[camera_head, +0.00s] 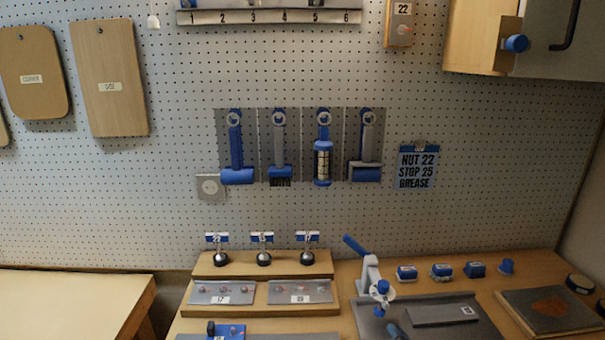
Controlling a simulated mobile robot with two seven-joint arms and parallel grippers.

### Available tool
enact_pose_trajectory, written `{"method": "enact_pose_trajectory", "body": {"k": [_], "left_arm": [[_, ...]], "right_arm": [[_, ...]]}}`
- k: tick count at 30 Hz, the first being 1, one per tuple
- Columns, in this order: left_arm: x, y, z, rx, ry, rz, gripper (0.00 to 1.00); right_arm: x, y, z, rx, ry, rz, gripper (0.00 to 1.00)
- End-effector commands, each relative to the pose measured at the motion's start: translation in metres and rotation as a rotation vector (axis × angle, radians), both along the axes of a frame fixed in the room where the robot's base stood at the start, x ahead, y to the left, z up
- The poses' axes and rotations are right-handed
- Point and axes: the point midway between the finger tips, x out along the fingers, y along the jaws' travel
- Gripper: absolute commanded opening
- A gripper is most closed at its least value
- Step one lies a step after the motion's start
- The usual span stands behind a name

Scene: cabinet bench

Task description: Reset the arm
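Neither of my grippers shows in the head view. A small grey fixture (371,272) with a blue lever handle (355,245) stands on the bench at the lower right of centre. The handle tilts up and to the left. A blue knob (382,286) sits low on the fixture's front. The fixture stands at the left of a dark grey plate (465,327), which carries a raised grey block (442,315). A dark blue rod-like piece (396,331) is cut off by the bottom edge. I cannot tell which arm the task means.
A stepped wooden rack (262,310) with several numbered flags and plates stands left of the fixture. Small blue parts (440,271) line the bench behind the plate. Tools hang on the pegboard (180,180) beside a note (416,168). A cabinet (560,40) overhangs at upper right.

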Motion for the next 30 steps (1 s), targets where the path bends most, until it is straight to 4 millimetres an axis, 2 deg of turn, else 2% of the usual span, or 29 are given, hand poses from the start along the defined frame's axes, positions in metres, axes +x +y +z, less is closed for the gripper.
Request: {"method": "enact_pose_trajectory", "body": {"k": [1, 3, 7, 12, 18, 23, 30], "left_arm": [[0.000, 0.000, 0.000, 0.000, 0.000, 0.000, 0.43], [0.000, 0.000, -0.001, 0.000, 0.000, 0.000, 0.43], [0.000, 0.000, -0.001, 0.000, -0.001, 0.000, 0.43], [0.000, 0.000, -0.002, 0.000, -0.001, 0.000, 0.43], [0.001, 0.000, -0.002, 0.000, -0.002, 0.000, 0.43], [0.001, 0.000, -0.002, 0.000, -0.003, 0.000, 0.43], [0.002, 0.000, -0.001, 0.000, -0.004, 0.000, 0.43]], "right_arm": [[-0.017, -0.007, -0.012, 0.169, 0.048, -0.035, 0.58], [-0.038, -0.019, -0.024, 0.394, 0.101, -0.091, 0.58], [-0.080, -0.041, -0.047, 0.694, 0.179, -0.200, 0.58], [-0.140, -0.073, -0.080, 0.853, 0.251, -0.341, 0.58], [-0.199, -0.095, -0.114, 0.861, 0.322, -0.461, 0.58], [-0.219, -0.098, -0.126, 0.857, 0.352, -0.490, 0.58], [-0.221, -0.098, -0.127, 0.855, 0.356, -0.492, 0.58]]}}
